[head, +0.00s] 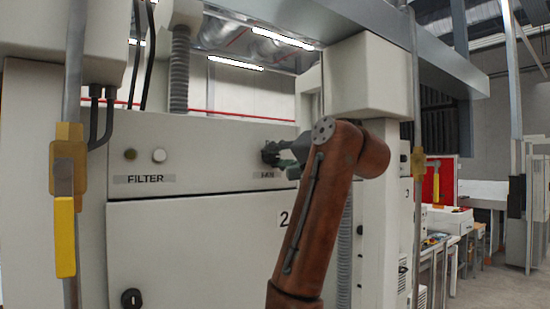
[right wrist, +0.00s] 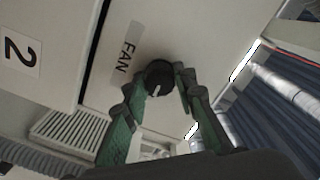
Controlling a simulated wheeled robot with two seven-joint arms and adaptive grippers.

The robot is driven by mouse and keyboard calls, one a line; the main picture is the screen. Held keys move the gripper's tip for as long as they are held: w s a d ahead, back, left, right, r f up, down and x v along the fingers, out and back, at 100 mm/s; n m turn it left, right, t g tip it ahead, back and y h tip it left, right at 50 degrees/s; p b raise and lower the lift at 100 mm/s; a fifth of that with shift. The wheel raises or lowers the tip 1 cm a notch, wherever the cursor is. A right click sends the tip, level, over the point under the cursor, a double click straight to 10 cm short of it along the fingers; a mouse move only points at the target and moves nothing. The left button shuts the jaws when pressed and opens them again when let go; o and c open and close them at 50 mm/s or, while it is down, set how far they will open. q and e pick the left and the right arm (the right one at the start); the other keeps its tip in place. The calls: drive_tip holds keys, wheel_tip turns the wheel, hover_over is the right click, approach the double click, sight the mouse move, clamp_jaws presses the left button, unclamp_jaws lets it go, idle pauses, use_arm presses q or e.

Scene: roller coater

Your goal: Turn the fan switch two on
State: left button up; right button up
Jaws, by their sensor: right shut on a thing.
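The fan switch is a round black knob (right wrist: 158,78) with a pale pointer line, beside a "FAN" label (right wrist: 124,55) in the right wrist view. My right gripper (right wrist: 160,88) has its green fingers on both sides of the knob, shut on it. In the head view my right gripper (head: 274,154) is at the panel, and the knob is mostly hidden behind its fingers. Part of the fan label (head: 268,175) shows below it. My left gripper is not in view.
A cream panel (head: 205,150) carries two small round buttons above a "FILTER" label (head: 144,179) at left. Below is a door with a black lock (head: 131,298) and a "2" sign (head: 284,219).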

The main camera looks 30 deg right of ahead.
drive_tip(key=shift+m, duration=0.3)
drive_tip(key=o, duration=1.2)
drive_tip(key=shift+s+d, duration=0.1)
drive_tip(key=shift+c, duration=0.2)
drive_tip(key=s, duration=1.2)
drive_tip(key=shift+d, duration=0.4)
